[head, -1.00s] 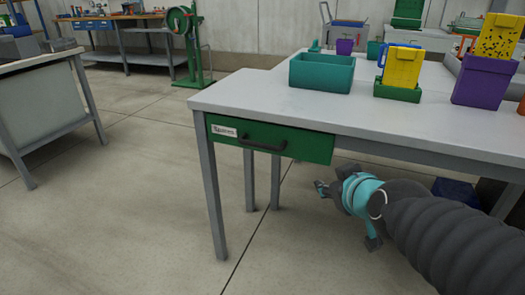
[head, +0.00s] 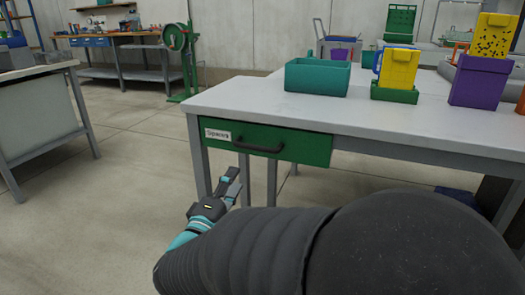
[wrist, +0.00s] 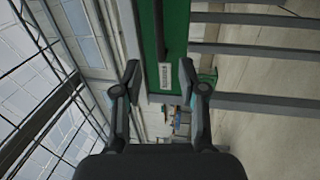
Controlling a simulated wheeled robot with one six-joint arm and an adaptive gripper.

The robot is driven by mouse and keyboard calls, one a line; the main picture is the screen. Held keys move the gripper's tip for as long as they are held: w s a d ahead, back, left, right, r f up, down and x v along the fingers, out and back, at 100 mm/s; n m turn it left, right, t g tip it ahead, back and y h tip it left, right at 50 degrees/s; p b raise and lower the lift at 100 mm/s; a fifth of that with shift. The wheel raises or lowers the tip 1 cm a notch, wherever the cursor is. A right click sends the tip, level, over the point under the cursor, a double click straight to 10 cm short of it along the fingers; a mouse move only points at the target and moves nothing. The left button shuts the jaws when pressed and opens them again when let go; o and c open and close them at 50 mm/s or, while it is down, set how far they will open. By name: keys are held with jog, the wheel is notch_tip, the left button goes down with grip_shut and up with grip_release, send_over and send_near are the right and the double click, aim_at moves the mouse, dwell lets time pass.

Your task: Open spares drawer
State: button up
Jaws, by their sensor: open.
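The spares drawer (head: 306,148) is a green front under the left end of the grey table, with a white "Spares" label (head: 218,134) and a dark bar handle (head: 258,150). It looks shut. In the wrist view the green drawer front (wrist: 176,30) appears turned on its side, with its label (wrist: 164,75) between the fingers. My gripper (head: 234,182) is open and empty, below and a little left of the handle in the head view, apart from it. In the wrist view my gripper (wrist: 158,72) shows both fingers spread wide.
On the grey table (head: 250,105) stand a teal bin (head: 318,78), a yellow container (head: 399,68) and a purple container (head: 477,82). A table leg (head: 200,165) stands near my gripper. Open floor lies to the left, before another bench (head: 45,120).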

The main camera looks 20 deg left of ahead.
aim_at(254, 148)
jog(key=b+x, duration=0.1)
jog(key=x, duration=1.2)
jog(key=shift+w+r, duration=0.1)
jog(key=shift+w, duration=0.2)
grip_shut()
